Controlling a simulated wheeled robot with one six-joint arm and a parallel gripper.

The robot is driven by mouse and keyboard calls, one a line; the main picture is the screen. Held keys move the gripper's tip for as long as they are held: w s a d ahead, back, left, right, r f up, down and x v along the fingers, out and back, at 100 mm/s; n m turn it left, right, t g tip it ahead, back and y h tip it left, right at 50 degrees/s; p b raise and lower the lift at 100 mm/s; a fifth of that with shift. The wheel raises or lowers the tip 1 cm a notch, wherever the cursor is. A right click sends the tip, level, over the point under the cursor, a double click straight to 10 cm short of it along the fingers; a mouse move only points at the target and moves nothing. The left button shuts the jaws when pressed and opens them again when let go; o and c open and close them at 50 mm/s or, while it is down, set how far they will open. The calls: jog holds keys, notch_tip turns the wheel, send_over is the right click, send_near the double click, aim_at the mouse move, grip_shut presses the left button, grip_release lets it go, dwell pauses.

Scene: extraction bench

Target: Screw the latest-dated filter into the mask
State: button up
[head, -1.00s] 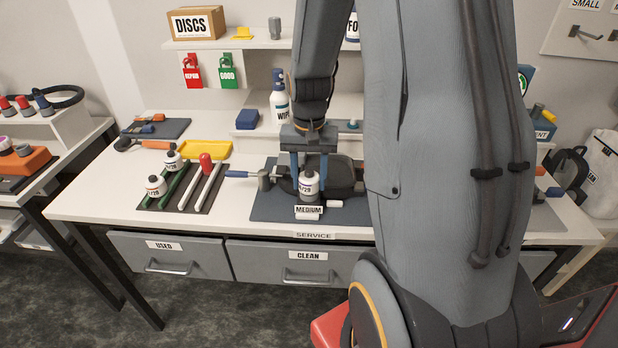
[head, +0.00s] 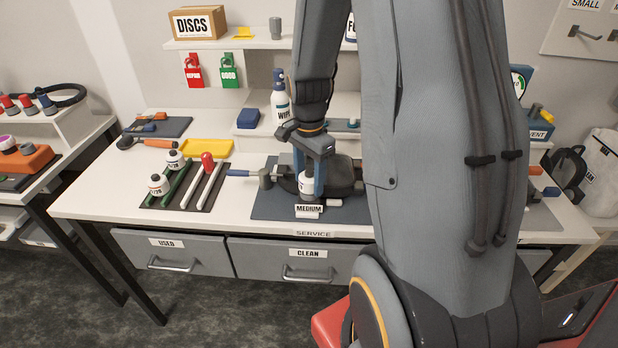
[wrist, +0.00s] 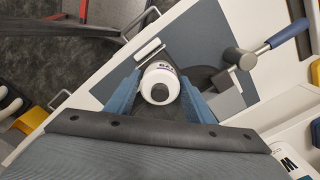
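The mask (head: 343,178) is a dark shape on the blue-grey mat (head: 268,206). A white filter (head: 305,183) with a dark cap and a printed date is at the mask's front left, its cap toward the wrist camera (wrist: 160,84). My gripper (head: 309,184) points down with its blue fingers on either side of this filter. In the wrist view the fingers (wrist: 160,96) appear to press its sides. The date is only partly legible, and the joint between filter and mask is hidden.
A blue-handled tool (head: 264,177) stands close to the left of the filter. A MEDIUM label (head: 309,209) lies in front. A yellow tray (head: 207,148) is behind. My arm hides the bench's right part.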

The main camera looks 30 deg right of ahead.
jog(key=o, duration=0.3)
jog(key=shift+r, duration=0.1)
jog(key=shift+r+b, duration=1.15)
jog(key=shift+r, duration=2.7)
jog(key=s+a+f+n+b, duration=0.3)
jog(key=a+n, duration=0.3)
jog(key=n, duration=0.2)
jog(key=s+a+f+n+t+b, duration=0.1)
jog(key=s+a+f+n+b, duration=0.2)
jog(key=a+f+n, duration=0.3)
jog(key=shift+s+a+f+n+b, duration=0.3)
jog(key=shift+s+a+n+b, duration=0.1)
jog(key=shift+s+n, duration=0.4)
